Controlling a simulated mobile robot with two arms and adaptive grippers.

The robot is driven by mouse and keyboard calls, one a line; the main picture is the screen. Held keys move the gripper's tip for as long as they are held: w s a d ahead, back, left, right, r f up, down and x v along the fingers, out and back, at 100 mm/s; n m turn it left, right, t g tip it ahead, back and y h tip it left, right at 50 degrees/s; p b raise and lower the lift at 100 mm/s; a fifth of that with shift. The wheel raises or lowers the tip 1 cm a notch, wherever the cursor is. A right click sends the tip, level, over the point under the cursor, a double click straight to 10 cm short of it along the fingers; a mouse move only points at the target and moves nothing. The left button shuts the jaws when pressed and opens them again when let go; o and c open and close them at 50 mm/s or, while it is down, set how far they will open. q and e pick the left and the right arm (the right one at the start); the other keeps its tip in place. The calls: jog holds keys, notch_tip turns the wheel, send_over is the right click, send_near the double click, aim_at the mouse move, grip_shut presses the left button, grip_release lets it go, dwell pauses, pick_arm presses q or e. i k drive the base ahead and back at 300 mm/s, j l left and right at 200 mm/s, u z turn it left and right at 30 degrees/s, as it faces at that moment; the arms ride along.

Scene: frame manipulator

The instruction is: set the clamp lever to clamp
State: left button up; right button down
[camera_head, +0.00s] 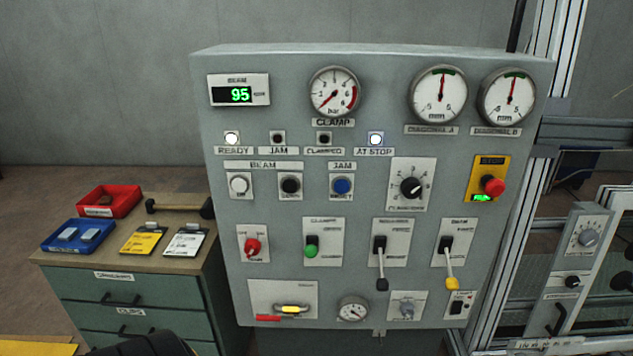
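The grey control panel (215,180) stands in front of me. A green-ended lever (311,247) sits on a plate in the panel's lower middle; the plate's small print seems to read clamp, but I cannot be sure. Its handle is short in this view, so its exact setting is hard to tell. The clamp gauge (334,93) has its red needle at the low left of the scale. The clamped lamp (324,139) is dark. A black part at the bottom left edge may be my own arm; no gripper fingers show.
A black-ended lever (382,283) and a yellow-ended lever (452,283) hang down to the right. A red stop button (492,186) is at the right. A cabinet (140,295) with trays, cards and a mallet (180,207) stands left. Metal framing (510,275) borders the right side.

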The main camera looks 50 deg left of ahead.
aim_at(311, 251)
jog(key=u, duration=1.55)
